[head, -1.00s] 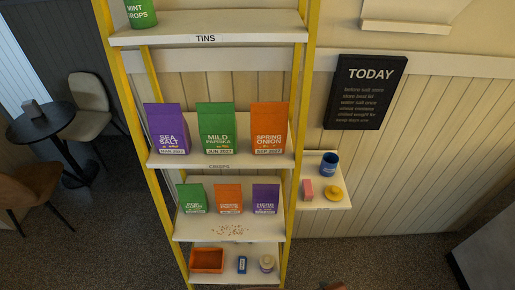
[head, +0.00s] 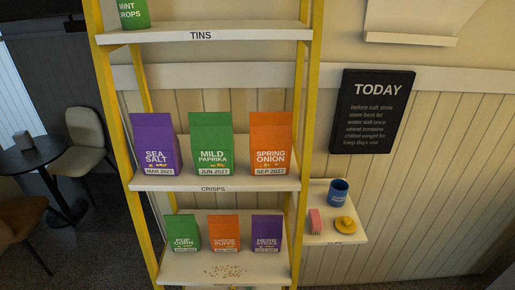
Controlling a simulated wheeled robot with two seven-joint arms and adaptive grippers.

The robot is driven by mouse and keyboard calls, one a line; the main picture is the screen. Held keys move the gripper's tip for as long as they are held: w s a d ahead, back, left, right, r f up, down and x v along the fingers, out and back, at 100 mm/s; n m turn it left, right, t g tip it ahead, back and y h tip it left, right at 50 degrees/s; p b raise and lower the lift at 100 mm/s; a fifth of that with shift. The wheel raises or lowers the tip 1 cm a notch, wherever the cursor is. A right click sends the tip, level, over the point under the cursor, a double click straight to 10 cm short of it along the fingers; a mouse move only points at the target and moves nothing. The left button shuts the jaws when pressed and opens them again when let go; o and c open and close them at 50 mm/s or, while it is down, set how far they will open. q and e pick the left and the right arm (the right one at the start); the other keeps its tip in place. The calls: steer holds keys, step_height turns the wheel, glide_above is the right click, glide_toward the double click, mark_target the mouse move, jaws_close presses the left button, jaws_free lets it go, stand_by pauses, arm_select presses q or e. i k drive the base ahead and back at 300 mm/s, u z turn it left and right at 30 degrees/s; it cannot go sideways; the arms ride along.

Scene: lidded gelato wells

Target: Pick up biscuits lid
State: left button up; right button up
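A small yellow lid-like disc with a raised knob (head: 345,224) lies on the white side shelf (head: 320,238), to the right of the yellow-framed rack. I cannot read any wording on it, so I cannot tell whether it is the biscuits lid. A blue cylindrical container (head: 338,192) stands upright just behind it, its top appearing open. A pink block (head: 315,221) stands to the left of the disc. Neither of my grippers is in view.
The yellow rack (head: 306,100) holds several crisps bags, including an orange one (head: 270,143), and smaller packets below. Crumbs (head: 225,271) lie on the lower shelf. A black TODAY board (head: 370,112) hangs on the wall. A dark round table (head: 30,155) and chairs stand at left.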

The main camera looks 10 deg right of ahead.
mark_target(345, 224)
steer(key=z, duration=1.35)
